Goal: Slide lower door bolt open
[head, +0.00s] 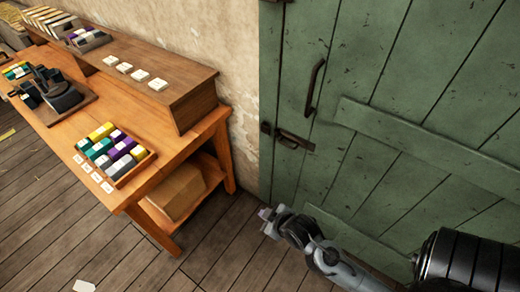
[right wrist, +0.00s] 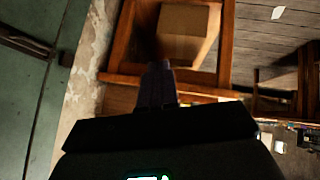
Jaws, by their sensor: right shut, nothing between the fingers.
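The green plank door (head: 390,75) fills the right of the head view. A dark metal bolt (head: 294,140) lies across the door's left edge, below the long pull handle (head: 314,86). The bolt's dark keeper (head: 266,128) sits at the frame side, to its left. My right gripper (head: 265,212) is below the bolt and left of it, apart from the door hardware. Its fingers are shut and empty; they also show dark in the right wrist view (right wrist: 155,85). The left gripper is in neither view.
A wooden workbench (head: 105,190) with a tray of coloured blocks (head: 147,157) stands left of the door. A cardboard box (head: 175,192) sits on its lower shelf. Bare plaster wall (head: 238,75) lies between bench and door. The plank floor below the gripper is clear.

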